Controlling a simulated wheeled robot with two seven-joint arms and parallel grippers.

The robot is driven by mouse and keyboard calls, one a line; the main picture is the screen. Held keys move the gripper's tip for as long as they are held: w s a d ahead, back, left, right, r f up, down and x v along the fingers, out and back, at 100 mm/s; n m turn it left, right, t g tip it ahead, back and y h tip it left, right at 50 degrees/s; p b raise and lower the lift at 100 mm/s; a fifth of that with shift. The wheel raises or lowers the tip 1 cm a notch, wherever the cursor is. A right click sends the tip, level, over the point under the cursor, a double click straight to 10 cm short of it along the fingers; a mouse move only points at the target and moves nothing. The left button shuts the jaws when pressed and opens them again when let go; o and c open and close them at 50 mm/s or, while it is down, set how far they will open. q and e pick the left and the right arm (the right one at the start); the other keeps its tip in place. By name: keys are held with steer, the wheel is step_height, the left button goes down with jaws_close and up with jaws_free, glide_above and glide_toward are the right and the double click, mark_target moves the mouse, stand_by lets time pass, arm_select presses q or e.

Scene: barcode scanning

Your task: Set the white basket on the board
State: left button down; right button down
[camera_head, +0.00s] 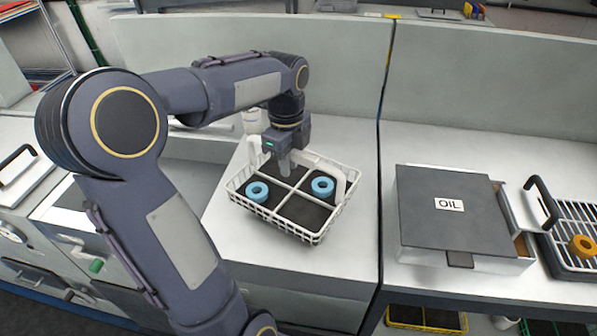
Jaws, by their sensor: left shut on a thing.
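The white basket (272,221) is a wire-sided tray with white dividers and black compartment floors. A light blue ring (257,191) lies in its left compartment and another blue ring (322,186) in its right one. My left gripper (286,164) comes down at the basket's back side and is shut on the basket. The fingertips partly hide its handle or rim there. The basket is on or just above the pale worktop (350,260); I cannot tell whether it touches. I cannot tell which surface is the board. My right gripper is not in view.
A grey box marked OIL (450,215) stands to the right. Beyond it is a rack (575,215) with an orange ring (583,246). A grey partition (340,70) runs behind the worktop. A yellow crate (425,318) sits below, at the front right.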

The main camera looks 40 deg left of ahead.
mark_target(291, 189)
arm_select(q)
steer(key=shift+w+f, duration=0.2)
steer(key=shift+f, duration=1.55)
steer(key=shift+f+b, duration=0.1)
steer(key=shift+b, duration=0.2)
steer(key=c, duration=1.3)
jaws_free()
steer(key=shift+c, duration=0.2)
